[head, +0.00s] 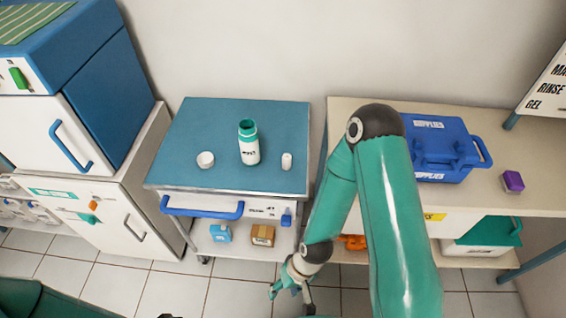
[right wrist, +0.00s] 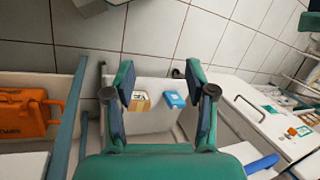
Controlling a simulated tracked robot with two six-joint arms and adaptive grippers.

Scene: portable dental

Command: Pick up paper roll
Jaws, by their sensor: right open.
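No object is clearly recognisable as a paper roll. A small white round piece (head: 205,159), either a cup or a roll, stands on the left of the cart's blue top (head: 210,118). A small white upright cylinder (head: 286,161) stands on the right of that top. My right gripper (head: 287,284) is low in front of the cart, right of its lower shelf, below and apart from both pieces. In the right wrist view my right gripper (right wrist: 160,88) is open and empty, with the lower shelf beyond its fingers. My left gripper is not in view.
A teal-and-white bottle (head: 249,142) stands between the white pieces. A blue drawer handle (head: 202,208) juts from the cart's front. A blue box (head: 220,233) and a brown box (head: 262,235) are on the lower shelf. A blue supplies case (head: 440,150) sits on the right bench.

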